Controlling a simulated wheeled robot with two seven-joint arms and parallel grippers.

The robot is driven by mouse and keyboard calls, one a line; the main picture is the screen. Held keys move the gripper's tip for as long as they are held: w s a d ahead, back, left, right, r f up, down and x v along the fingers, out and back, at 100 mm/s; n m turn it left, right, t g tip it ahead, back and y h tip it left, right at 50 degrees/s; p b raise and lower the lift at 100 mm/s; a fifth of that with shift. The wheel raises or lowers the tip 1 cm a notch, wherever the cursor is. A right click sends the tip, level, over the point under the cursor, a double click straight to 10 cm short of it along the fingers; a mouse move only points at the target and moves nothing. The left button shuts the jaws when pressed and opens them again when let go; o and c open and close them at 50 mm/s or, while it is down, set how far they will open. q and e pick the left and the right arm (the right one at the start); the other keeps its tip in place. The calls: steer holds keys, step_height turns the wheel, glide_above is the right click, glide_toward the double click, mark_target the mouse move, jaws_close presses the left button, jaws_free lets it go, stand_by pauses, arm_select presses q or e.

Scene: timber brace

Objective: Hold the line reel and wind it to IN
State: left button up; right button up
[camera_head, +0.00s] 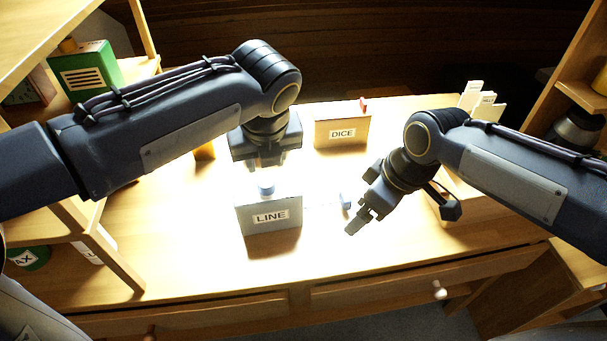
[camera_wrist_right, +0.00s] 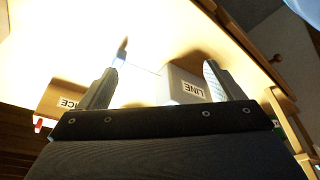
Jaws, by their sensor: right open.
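The line reel (camera_head: 269,216) is a grey box labelled LINE with a blue knob (camera_head: 266,187) on top. It stands upright in the middle of the desk. A thin line runs right from it to a small blue piece (camera_head: 346,201). My left gripper (camera_head: 266,164) points down just above the knob, apart from it; its finger gap is unclear. My right gripper (camera_head: 362,220) is open and empty beside the blue piece. In the right wrist view, the reel (camera_wrist_right: 184,88) and the blue piece (camera_wrist_right: 121,52) lie beyond my open fingers (camera_wrist_right: 160,75).
A box labelled DICE (camera_head: 342,133) with a red part stands behind the reel. A box with white cards (camera_head: 483,100) is at the back right. A shelf with a green box (camera_head: 88,68) is at left. The desk front has drawers (camera_head: 400,280).

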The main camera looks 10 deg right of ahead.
mark_target(292, 199)
steer(key=w+a+f+n+g+y, duration=0.2)
steer(key=w+a+f+n+g, duration=0.15)
steer(key=w+a+n, duration=0.8)
steer(key=shift+m+t, duration=0.35)
steer(key=shift+m, duration=0.3)
steer(key=shift+w+a+f, duration=0.2)
steer(key=shift+a+f, duration=0.05)
steer(key=shift+f, duration=1.1)
steer(key=shift+w+a+f, duration=0.2)
steer(key=shift+f, duration=1.1)
steer(key=shift+w+a+f, duration=0.2)
steer(key=shift+a+f, duration=0.05)
steer(key=shift+f, duration=1.1)
steer(key=shift+c, duration=0.5)
steer(key=c, duration=1.1)
